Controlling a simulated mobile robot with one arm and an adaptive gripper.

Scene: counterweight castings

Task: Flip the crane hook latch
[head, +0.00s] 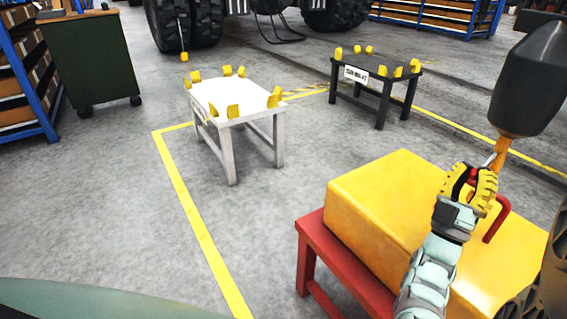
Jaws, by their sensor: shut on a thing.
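The orange crane hook (501,150) hangs below a dark hook block (541,80) at the upper right. My gripper (473,175), with yellow ribbed fingers, is at the hook's lower end and shut on it. The fingers hide the lower hook, and I cannot make out the latch clearly. A red lifting bar (503,203) stands on the yellow counterweight casting (390,190), just right of and partly behind my fingers. The casting rests on a red stand (340,262).
A white table (232,108) and a dark table (378,84) with yellow blocks around their edges stand farther back. A green cabinet (92,65) and blue shelving (38,110) are at left. The floor left of the casting is clear, with yellow lines (190,215).

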